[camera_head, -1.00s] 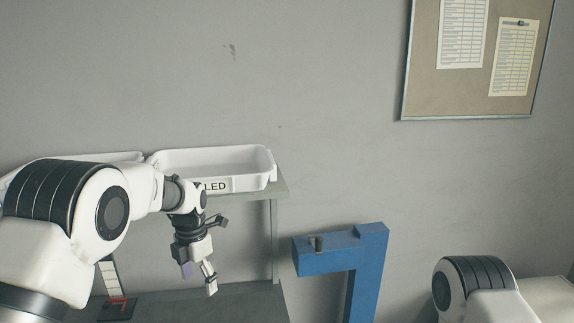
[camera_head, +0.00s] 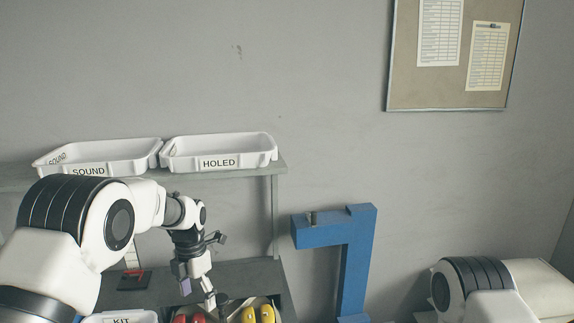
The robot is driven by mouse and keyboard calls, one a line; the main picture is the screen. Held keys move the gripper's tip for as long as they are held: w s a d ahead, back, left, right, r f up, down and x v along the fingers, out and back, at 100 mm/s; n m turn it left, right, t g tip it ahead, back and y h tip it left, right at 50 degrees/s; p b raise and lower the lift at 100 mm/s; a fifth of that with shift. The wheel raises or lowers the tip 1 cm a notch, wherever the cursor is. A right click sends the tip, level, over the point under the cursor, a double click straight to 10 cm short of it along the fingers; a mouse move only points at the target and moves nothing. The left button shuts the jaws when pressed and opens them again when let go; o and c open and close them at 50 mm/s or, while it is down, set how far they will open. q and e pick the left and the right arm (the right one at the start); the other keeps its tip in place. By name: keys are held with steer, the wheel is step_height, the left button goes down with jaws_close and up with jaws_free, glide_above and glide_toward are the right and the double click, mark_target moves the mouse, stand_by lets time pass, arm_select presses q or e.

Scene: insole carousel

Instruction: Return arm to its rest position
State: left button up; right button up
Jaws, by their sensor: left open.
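My left arm comes in from the left. My left gripper (camera_head: 198,288) points down over the lower shelf, below and in front of the tray marked HOLED. Its fingers are apart and nothing shows between them. Its tips are near red and yellow items (camera_head: 258,314) at the bottom edge of the view; I cannot tell whether they touch anything. Part of my right arm shows at the lower right, with its gripper out of view.
White trays marked SOUND (camera_head: 110,170) and HOLED (camera_head: 219,161) stand on the upper shelf (camera_head: 262,172). A tray marked KIT (camera_head: 121,317) is at the lower left. A blue stand (camera_head: 352,260) rises right of the shelves. A notice board (camera_head: 448,92) hangs on the wall.

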arm_select(q)
steer(key=s+a+f+g+b, duration=0.1)
steer(key=s+f+g+b, duration=0.1)
steer(key=s+f, duration=0.65)
steer(key=s+a+f+g+b, duration=0.1)
steer(key=s+f+g+b, duration=0.3)
steer(key=f, duration=0.8)
steer(key=s+f+m+t+b, duration=0.1)
steer(key=s+f+m+t, duration=0.1)
steer(key=s+f+m, duration=0.3)
steer(key=s+a+f+m+t+b, duration=0.1)
steer(key=s+f+m, duration=0.4)
steer(key=s+m, duration=0.7)
steer(key=s+a+f+m+t+b, duration=0.1)
steer(key=s+f+m+t, duration=0.2)
steer(key=s+f+m, duration=0.2)
steer(key=s+m, duration=0.3)
steer(key=m, duration=0.3)
steer(key=shift+s+a+f+m+t+b, duration=0.2)
steer(key=shift+s+f+m+t+b, duration=0.1)
steer(key=shift+m+t+b, duration=0.1)
arm_select(e)
step_height(320, 180, down, 10)
steer(key=shift+w+f, duration=0.25)
steer(key=shift+w, duration=0.05)
